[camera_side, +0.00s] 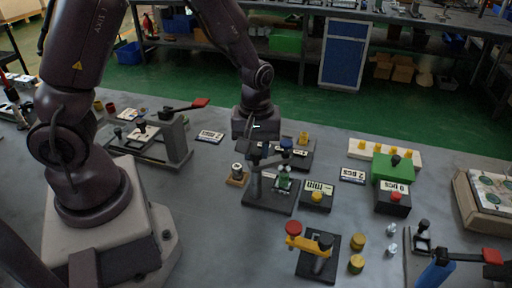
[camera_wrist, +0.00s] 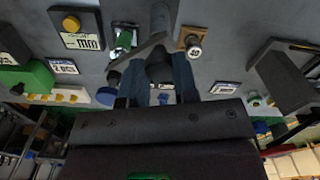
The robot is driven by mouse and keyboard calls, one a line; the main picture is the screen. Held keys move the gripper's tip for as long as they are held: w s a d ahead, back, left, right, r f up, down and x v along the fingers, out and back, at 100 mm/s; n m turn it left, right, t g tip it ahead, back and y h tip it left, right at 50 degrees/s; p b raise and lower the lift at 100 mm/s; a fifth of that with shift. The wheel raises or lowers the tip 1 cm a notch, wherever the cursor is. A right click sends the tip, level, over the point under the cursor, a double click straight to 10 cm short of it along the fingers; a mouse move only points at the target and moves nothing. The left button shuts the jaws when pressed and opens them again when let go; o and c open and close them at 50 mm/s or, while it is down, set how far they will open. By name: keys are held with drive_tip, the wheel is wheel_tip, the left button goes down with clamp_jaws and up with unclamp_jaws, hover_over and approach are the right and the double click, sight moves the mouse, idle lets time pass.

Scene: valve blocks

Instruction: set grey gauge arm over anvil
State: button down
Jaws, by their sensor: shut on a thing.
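The grey gauge arm (camera_wrist: 145,49) is on a post over a dark base plate (camera_side: 262,200). The green anvil (camera_side: 283,179) stands on the same plate, below the knob in the side view. In the wrist view the anvil (camera_wrist: 123,41) is beside the arm's end; I cannot tell whether the arm is exactly over it. My gripper (camera_wrist: 162,83) is shut on a dark part of the gauge arm near the post. Its fingertips are partly hidden in the side view.
A wooden block with a metal piece (camera_side: 238,174) lies left of the gauge. A label block with a yellow knob (camera_side: 317,197) is at right. A yellow-armed clamp (camera_side: 312,245) stands in front. A green block (camera_side: 391,168) is farther right. Bare table lies at front left.

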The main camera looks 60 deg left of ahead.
idle(0.4)
drive_tip(key=c, duration=0.9)
unclamp_jaws()
drive_tip(key=shift+r, duration=0.1)
wheel_tip(320, 180, up, 13)
drive_tip(key=shift+f, duration=0.1)
